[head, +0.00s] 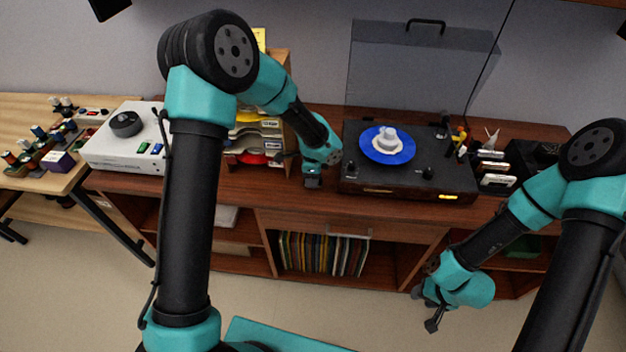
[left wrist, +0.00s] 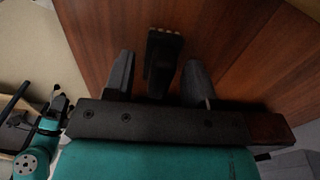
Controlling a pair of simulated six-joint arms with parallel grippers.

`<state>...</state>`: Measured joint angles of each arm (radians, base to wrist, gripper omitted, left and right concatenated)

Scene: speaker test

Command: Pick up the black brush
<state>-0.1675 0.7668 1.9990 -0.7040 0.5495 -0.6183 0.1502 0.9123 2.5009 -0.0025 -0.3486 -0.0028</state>
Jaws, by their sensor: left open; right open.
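The black brush (left wrist: 163,58) lies on the brown wooden cabinet top in the left wrist view, with a pale tan edge at its far end. My left gripper (left wrist: 158,74) is open, one finger on each side of the brush, with visible gaps between brush and fingers. In the head view my left gripper (head: 313,178) points down at the cabinet top, left of the turntable; the brush cannot be told apart from it there. My right gripper (head: 427,308) is open and empty, low in front of the cabinet at the right.
A turntable (head: 365,182) with a blue record (head: 387,145) and raised clear lid stands right of my left gripper. A paper-tray rack (head: 258,140) stands close to its left. A white device (head: 125,155) is further left. Records (head: 320,254) fill a lower shelf.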

